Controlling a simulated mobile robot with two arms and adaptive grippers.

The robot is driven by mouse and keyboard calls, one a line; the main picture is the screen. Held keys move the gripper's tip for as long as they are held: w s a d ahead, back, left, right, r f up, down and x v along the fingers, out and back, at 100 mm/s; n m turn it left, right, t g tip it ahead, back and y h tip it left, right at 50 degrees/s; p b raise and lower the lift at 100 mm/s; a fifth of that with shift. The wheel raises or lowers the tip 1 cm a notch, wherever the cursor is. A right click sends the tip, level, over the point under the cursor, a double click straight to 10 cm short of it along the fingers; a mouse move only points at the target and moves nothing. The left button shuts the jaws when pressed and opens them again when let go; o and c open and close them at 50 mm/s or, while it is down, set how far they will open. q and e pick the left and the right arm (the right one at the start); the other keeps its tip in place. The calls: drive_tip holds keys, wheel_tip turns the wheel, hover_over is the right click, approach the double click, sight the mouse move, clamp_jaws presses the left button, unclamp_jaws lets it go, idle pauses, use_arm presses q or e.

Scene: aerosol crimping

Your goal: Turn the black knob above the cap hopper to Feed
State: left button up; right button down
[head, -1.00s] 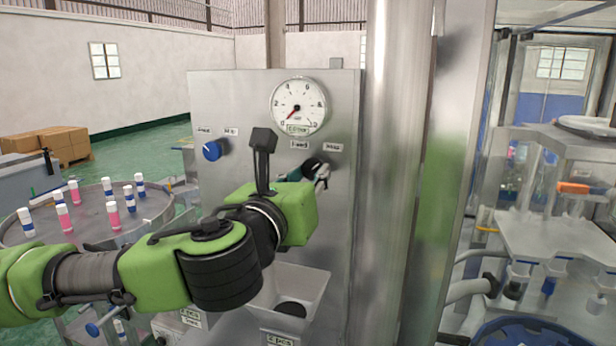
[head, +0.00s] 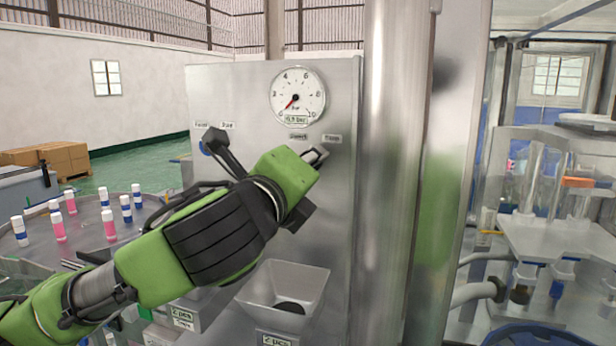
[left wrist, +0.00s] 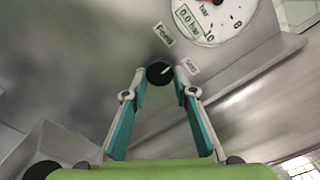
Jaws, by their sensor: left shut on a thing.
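The black knob (left wrist: 159,73) is on the steel panel, below the pressure gauge. In the left wrist view it sits between the tips of my left gripper (left wrist: 159,80), which is shut on it. The knob's white mark points toward the Stop label (left wrist: 190,66); the Feed label (left wrist: 163,34) is above the knob there. In the head view my left gripper (head: 312,160) and wrist hide the knob, just below the two labels. The cap hopper (head: 308,277) is a grey open funnel lower on the same panel. My right gripper is not in view.
The round gauge (head: 298,95) is above the labels. A blue knob (head: 205,149) is on the panel's left, partly behind my wrist. A round table (head: 85,222) with pink and blue bottles stands left. A thick steel column (head: 390,200) rises right of the panel.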

use_arm(q)
drive_tip(key=shift+r+n+b, duration=0.1)
drive_tip(key=shift+n+b, duration=1.45)
drive_tip(key=shift+n, duration=2.75)
drive_tip(key=o, duration=1.1)
drive_tip(key=v, duration=1.2)
drive_tip(key=shift+r, duration=0.1)
